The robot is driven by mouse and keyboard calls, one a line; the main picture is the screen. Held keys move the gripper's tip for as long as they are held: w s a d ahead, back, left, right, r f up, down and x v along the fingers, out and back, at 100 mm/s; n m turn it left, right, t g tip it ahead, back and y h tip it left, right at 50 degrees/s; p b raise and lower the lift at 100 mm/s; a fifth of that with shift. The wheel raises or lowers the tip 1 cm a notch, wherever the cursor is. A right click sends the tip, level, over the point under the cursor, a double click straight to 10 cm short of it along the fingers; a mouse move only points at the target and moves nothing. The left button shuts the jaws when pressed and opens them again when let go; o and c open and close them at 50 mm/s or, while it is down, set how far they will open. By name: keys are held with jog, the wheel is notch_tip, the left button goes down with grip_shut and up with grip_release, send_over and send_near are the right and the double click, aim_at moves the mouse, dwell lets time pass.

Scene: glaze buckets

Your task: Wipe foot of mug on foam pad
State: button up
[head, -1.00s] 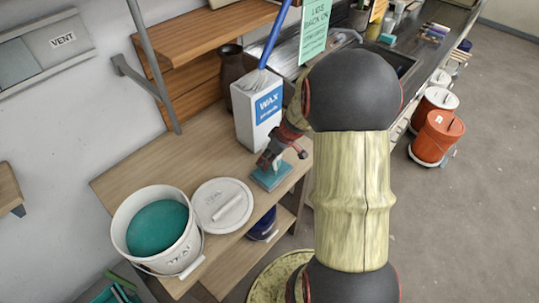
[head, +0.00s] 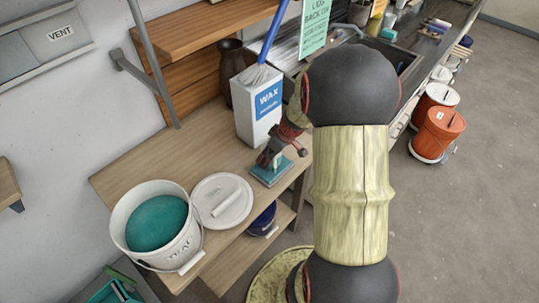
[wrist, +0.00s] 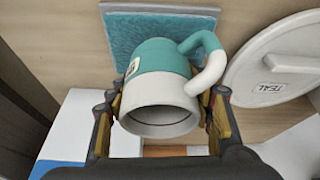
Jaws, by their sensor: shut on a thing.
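My gripper (wrist: 163,118) is shut on the mug (wrist: 160,92), with one finger on each side of its white rim end. The mug is white at the open end and glazed teal toward the foot, with a small label on its side and a part-teal, part-white handle at the right. Its foot points at the teal foam pad (wrist: 127,28); whether they touch is hard to tell. In the head view my gripper (head: 283,153) is low over the pad (head: 264,178) at the table's right edge, and the mug is mostly hidden.
A bucket of teal glaze (head: 155,222) and its round lid (head: 221,201) stand to the left. The white wax box (head: 256,105) stands close behind my gripper. A dark vase (head: 230,68) is farther back. Bare table (head: 150,160) lies left of the wax box.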

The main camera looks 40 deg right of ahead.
jog(key=shift+f+b, duration=0.45)
jog(key=shift+b, duration=0.05)
dwell(0.3)
jog(key=shift+a, duration=0.1)
jog(key=shift+s+a+b, duration=0.15)
jog(key=shift+a+b, duration=0.5)
jog(key=shift+a, duration=1)
jog(key=shift+w+d+f+b, duration=0.15)
jog(key=shift+d+b, duration=0.7)
jog(key=shift+d, duration=0.9)
jog(key=shift+w+d+r+b, duration=0.1)
jog(key=shift+d+b, duration=0.7)
jog(key=shift+d, duration=0.95)
jog(key=shift+s+a+b, duration=0.15)
jog(key=shift+a+b, duration=0.1)
jog(key=shift+a, duration=1.5)
jog(key=shift+s+a+b, duration=0.1)
jog(key=shift+a+b, duration=0.15)
jog(key=shift+a, duration=1.5)
jog(key=shift+w+d+b, duration=0.15)
jog(key=shift+d+b, duration=0.6)
jog(key=shift+d, duration=1)
jog(key=shift+w+d+b, duration=0.1)
jog(key=shift+d+b, duration=0.6)
jog(key=shift+d, duration=1.05)
jog(key=shift+r+p, duration=1.65)
jog(key=shift+r, duration=1.9)
